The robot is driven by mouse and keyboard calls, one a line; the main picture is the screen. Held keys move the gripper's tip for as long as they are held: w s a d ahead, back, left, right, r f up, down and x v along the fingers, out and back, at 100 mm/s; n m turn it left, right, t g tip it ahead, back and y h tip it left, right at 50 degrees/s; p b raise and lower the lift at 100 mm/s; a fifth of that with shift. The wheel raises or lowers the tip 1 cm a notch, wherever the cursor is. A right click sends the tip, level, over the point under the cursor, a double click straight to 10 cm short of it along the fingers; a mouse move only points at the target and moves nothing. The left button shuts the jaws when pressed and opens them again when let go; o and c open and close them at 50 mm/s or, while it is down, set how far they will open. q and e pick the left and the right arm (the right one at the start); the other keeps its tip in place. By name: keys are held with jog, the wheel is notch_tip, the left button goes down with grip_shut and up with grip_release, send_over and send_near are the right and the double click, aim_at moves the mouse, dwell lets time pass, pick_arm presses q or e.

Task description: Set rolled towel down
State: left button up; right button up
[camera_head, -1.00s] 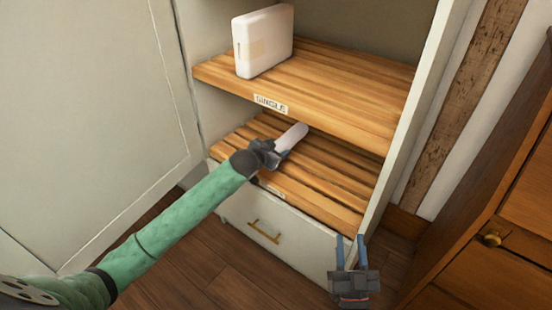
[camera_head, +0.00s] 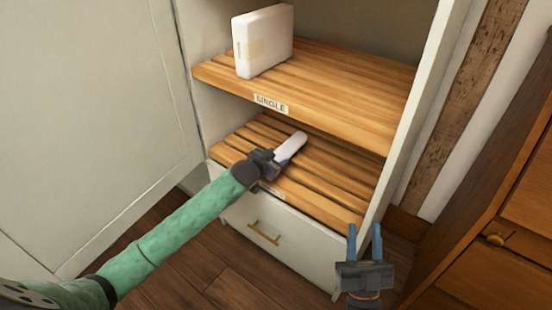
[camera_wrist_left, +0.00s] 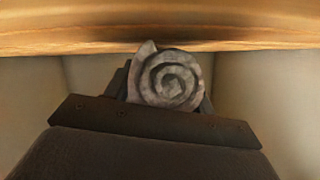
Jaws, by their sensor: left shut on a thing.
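The rolled towel (camera_head: 291,146) is pale and long. My left gripper (camera_head: 280,157) is shut on it, just over the front part of the lower slatted shelf (camera_head: 330,178). In the left wrist view the towel's spiral end (camera_wrist_left: 172,80) faces the camera between the fingers. I cannot tell whether the towel touches the shelf. My right gripper (camera_head: 365,243) is open and empty, in front of the cabinet's right side.
The upper shelf (camera_head: 330,85) has a "SINGLE" label and holds a white box-like pack (camera_head: 263,40). A drawer (camera_head: 285,238) is below the lower shelf. A cabinet door (camera_head: 85,110) stands on the left. A wooden chest (camera_head: 500,220) is on the right.

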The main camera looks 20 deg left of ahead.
jog(key=shift+f, duration=0.15)
pick_arm(q)
jog(key=o, duration=1.1)
pick_arm(e)
jog(key=shift+w+f, duration=0.1)
jog(key=shift+f, duration=0.2)
pick_arm(q)
jog(key=shift+s+a+r, duration=0.1)
jog(key=shift+s, duration=0.2)
jog(key=p+v, duration=0.1)
jog(key=v, duration=1)
jog(key=shift+s+p, duration=0.15)
jog(key=shift+p, duration=0.15)
pick_arm(e)
notch_tip(320, 180, down, 16)
jog(key=w+a+g+h, duration=0.1)
jog(key=w+g, duration=0.1)
jog(key=g, duration=0.4)
jog(key=shift+w+a, duration=0.3)
jog(key=shift+w, duration=0.05)
pick_arm(q)
jog(key=shift+r, duration=0.15)
pick_arm(e)
jog(key=shift+r, duration=0.15)
